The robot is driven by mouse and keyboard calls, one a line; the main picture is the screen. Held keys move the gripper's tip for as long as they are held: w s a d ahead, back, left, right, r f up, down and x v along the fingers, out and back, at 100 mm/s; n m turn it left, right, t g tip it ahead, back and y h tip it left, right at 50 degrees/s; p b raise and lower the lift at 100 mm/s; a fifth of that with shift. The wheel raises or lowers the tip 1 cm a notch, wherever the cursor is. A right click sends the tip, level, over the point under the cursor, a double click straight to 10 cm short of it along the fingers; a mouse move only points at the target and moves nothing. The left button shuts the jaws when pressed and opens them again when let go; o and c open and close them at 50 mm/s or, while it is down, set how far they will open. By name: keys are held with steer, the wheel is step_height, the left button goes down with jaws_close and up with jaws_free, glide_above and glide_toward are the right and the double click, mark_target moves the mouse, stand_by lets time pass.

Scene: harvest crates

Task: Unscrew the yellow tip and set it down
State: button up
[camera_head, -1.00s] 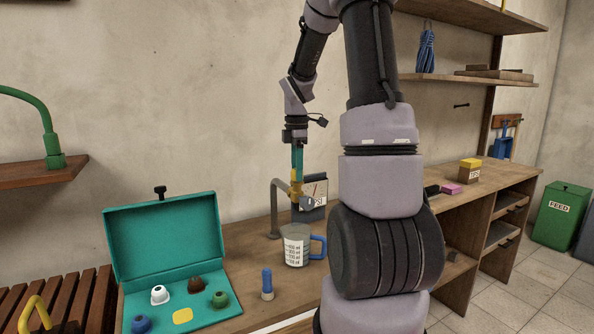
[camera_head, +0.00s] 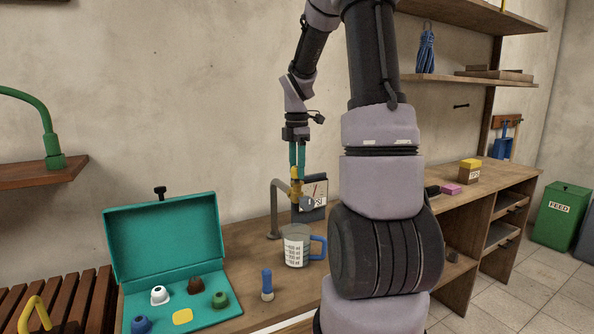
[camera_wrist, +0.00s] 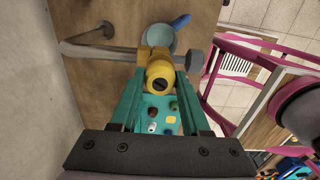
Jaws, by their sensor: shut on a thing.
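The yellow tip (camera_head: 296,188) is at the end of the bent grey pipe (camera_head: 275,208), which stands on the bench. A grey disc-shaped part (camera_head: 309,204) shows beside it. My gripper (camera_head: 297,172) reaches down from above with its teal fingers, shut on the yellow tip. In the wrist view the yellow tip (camera_wrist: 161,76) shows between the finger ends (camera_wrist: 160,84), with a dark opening facing the camera. Whether its thread is still engaged is hidden. The open teal case (camera_head: 162,238) holds white, brown, green and blue tips and a bare yellow patch (camera_head: 182,316).
A measuring jug (camera_head: 296,246) with a blue handle stands below the pipe end. A blue-topped bottle (camera_head: 267,284) stands between case and jug. A dial panel (camera_head: 314,196) is close behind the tip. Some bare bench lies around the bottle.

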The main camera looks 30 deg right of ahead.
steer(key=shift+r, duration=1.85)
